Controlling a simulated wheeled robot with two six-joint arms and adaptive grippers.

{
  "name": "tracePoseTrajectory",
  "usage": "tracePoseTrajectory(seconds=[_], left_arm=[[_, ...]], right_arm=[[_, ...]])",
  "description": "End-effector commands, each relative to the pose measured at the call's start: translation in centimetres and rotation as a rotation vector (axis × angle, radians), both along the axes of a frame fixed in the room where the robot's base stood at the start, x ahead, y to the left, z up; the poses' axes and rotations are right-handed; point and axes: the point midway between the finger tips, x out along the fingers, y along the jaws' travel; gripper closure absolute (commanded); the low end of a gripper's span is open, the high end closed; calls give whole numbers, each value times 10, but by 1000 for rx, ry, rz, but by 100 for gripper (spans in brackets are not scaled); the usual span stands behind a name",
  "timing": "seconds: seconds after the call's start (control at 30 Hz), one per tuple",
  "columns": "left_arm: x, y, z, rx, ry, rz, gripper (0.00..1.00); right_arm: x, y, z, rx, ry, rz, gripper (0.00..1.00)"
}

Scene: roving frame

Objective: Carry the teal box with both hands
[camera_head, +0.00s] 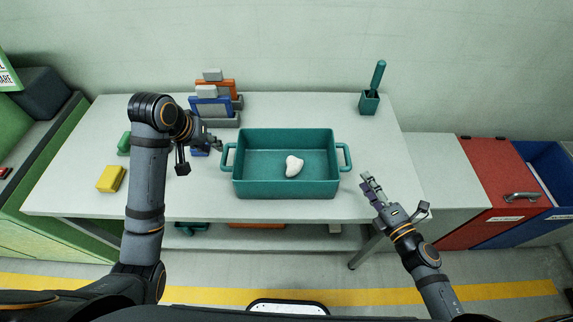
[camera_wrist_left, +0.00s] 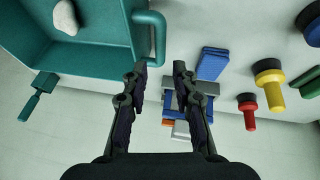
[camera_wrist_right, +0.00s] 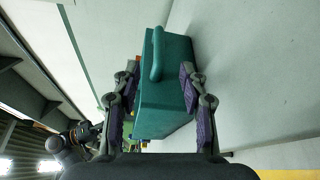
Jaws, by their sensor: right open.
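The teal box (camera_head: 286,187) stands on the table with a loop handle at each short side and a white lump (camera_head: 294,166) inside. My left gripper (camera_head: 217,145) is open and empty, just left of the box near its left handle (camera_head: 227,158). In the left wrist view that handle (camera_wrist_left: 158,38) lies just beyond the fingertips. My right gripper (camera_head: 369,183) is open and empty, right of the box and apart from the right handle (camera_head: 345,158). In the right wrist view that handle (camera_wrist_right: 157,55) shows between and beyond the open fingers.
On the table (camera_head: 80,190) are a yellow block (camera_head: 111,179), a green block (camera_head: 124,144), a cluster of blue, orange and grey pieces (camera_head: 211,107) and a teal holder with a handle (camera_head: 369,103). Red (camera_head: 495,180) and blue (camera_head: 550,165) units stand at the right.

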Motion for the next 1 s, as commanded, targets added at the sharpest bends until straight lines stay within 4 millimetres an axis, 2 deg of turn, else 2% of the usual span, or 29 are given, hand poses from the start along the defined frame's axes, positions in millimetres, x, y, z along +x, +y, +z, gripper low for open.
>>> tracePoseTrajectory(seconds=[0.27,0.43,0.57,0.8,1.0], left_arm=[[1,0,1,-2,0,1,72],[4,-1,-6,-4,2,2,72],[10,-4,-22,-5,3,2,72],[28,-10,-64,-5,3,2,72],[38,-13,-87,-3,1,2,72]], right_arm=[[-2,2,-1,-7,-4,17,57],[6,5,-1,-6,-8,15,57],[22,13,-2,-4,-8,14,57],[64,31,-5,-1,-7,13,57],[87,42,-8,-3,-4,13,57]])
